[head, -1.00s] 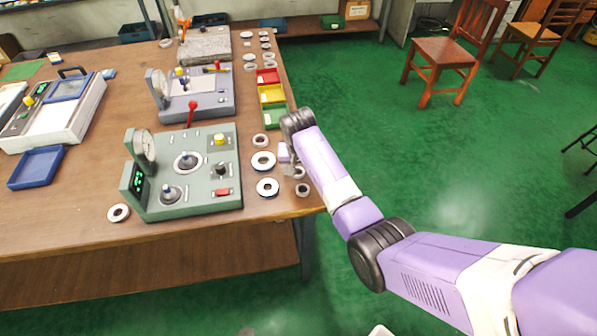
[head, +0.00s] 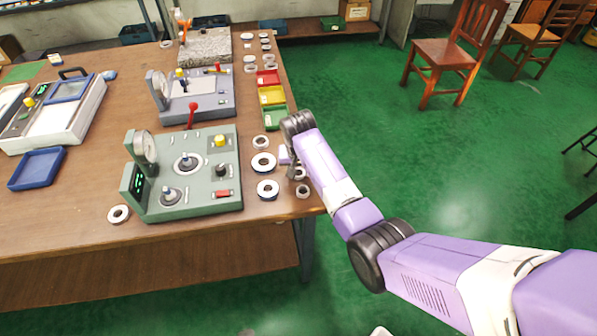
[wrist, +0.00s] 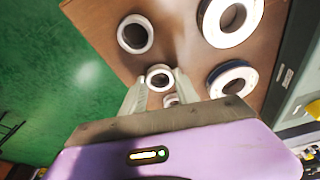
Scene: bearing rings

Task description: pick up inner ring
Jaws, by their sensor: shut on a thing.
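A small pale ring with a dark centre (wrist: 159,77), which I take to be the inner ring, sits between my fingertips in the wrist view. My gripper (wrist: 159,84) is shut on it, a finger on each side. In the head view my gripper (head: 294,171) is at the table's right edge, and the ring (head: 300,174) shows only partly beside the arm. I cannot tell whether it is clear of the table. Another small ring (wrist: 170,100) shows partly behind it, between the fingers.
A small ring (wrist: 135,33) and two larger dark-and-white rings (wrist: 232,15) (wrist: 232,79) lie close by on the wooden table (head: 75,222). A green control box (head: 205,195) stands left of them. Red, yellow and green bins (head: 274,117) line the edge beyond.

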